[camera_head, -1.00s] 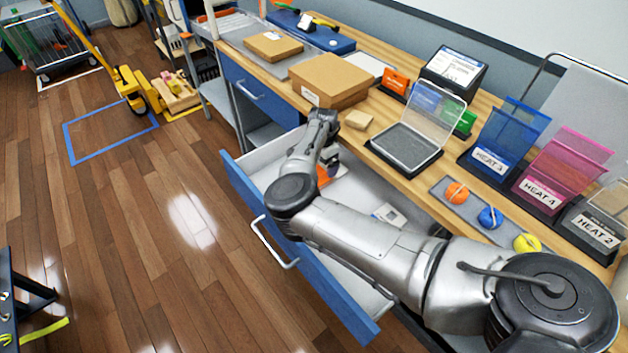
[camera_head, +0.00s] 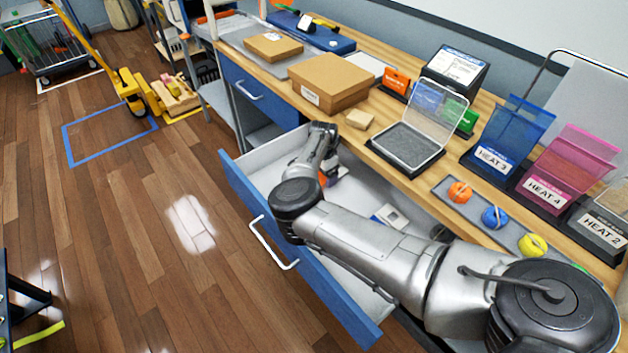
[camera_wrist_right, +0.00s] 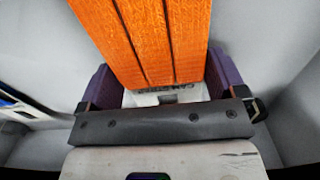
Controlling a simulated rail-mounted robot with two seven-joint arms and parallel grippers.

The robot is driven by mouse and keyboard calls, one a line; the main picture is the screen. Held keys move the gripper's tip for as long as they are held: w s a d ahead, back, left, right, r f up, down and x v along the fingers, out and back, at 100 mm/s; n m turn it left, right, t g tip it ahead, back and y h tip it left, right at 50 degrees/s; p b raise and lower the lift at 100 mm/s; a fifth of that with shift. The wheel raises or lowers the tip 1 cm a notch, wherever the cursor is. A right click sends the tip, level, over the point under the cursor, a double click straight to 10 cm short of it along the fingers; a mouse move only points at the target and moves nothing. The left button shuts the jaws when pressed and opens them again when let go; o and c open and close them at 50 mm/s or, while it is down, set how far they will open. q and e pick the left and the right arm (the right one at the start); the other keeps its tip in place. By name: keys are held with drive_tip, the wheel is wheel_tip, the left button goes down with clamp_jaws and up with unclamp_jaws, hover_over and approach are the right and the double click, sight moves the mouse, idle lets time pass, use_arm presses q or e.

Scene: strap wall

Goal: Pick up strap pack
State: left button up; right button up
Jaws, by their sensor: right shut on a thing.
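The strap pack (camera_wrist_right: 160,35) is a bundle of orange woven straps, with a pale label partly visible at its near end. It fills the upper middle of the right wrist view. My right gripper (camera_wrist_right: 165,95) has a purple finger pad on each side of the pack and is shut on it. In the head view the right arm reaches down into the open blue drawer, and only a small orange bit of the pack (camera_head: 323,179) shows beside the wrist. The fingertips are mostly hidden there. My left gripper is not in view.
The open drawer (camera_head: 262,203) has a white inside and a blue front. A small white and grey item (camera_head: 390,216) lies in it. The wooden bench above holds a cardboard box (camera_head: 330,82), a clear-lidded case (camera_head: 408,148) and strap balls on a grey tray.

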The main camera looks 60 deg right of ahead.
drive_tip(key=shift+r, duration=0.15)
drive_tip(key=shift+r, duration=0.2)
wheel_tip(320, 180, up, 7)
drive_tip(key=p, duration=0.2)
drive_tip(key=shift+f+p, duration=0.2)
drive_tip(key=shift+p, duration=0.15)
drive_tip(key=s+a+p, duration=0.2)
drive_tip(key=s+a, duration=0.4)
drive_tip(key=s+a+p, duration=0.2)
drive_tip(key=s+a, duration=0.4)
drive_tip(key=s, duration=0.1)
drive_tip(key=shift+a+f, duration=0.1)
drive_tip(key=shift+f, duration=0.05)
drive_tip(key=shift+s+a, duration=0.1)
